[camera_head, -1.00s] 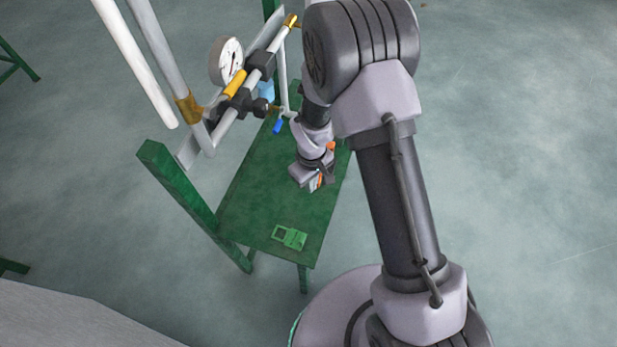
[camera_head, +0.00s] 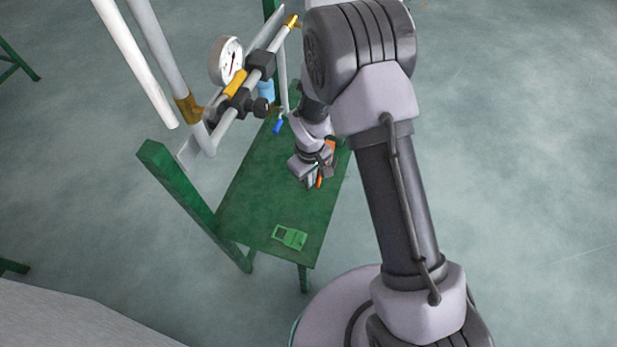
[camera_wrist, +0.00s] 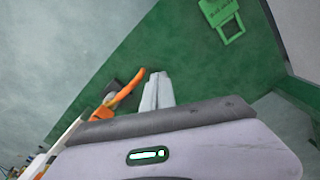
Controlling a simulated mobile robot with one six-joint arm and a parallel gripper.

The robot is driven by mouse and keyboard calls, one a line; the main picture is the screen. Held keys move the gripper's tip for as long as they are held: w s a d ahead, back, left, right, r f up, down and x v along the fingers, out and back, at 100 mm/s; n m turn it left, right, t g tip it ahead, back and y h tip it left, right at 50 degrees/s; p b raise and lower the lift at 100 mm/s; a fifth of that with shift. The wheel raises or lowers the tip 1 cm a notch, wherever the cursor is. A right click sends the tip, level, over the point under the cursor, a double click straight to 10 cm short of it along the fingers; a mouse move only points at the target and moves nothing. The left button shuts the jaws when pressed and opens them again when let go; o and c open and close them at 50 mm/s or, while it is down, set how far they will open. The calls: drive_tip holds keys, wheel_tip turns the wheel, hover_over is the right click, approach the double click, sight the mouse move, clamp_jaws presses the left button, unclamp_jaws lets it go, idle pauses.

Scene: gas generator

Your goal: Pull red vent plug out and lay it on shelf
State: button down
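My gripper (camera_head: 316,184) is low over the right side of the green shelf (camera_head: 259,205) in the head view, pointing down. In the wrist view its two pale fingers (camera_wrist: 157,91) lie side by side with no clear gap, and nothing shows between them. A bright orange, curved piece (camera_wrist: 126,90) is beside the fingers, with a dark block by it. Orange also shows at the gripper in the head view. I cannot tell whether this orange piece is the red vent plug. No other red plug is distinguishable.
A pipe rack with a white gauge (camera_head: 228,61), a yellow fitting (camera_head: 235,83) and a black knob (camera_head: 261,107) stands left of the arm. A small blue item (camera_head: 278,126) is farther back. Mid-shelf is clear.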

drive_tip(key=shift+w+a, duration=0.25)
drive_tip(key=shift+w, duration=1.05)
drive_tip(key=shift+w+a, duration=0.2)
drive_tip(key=shift+w, duration=1.1)
wheel_tip(320, 180, up, 6)
drive_tip(key=p, duration=0.3)
drive_tip(key=shift+p, duration=0.35)
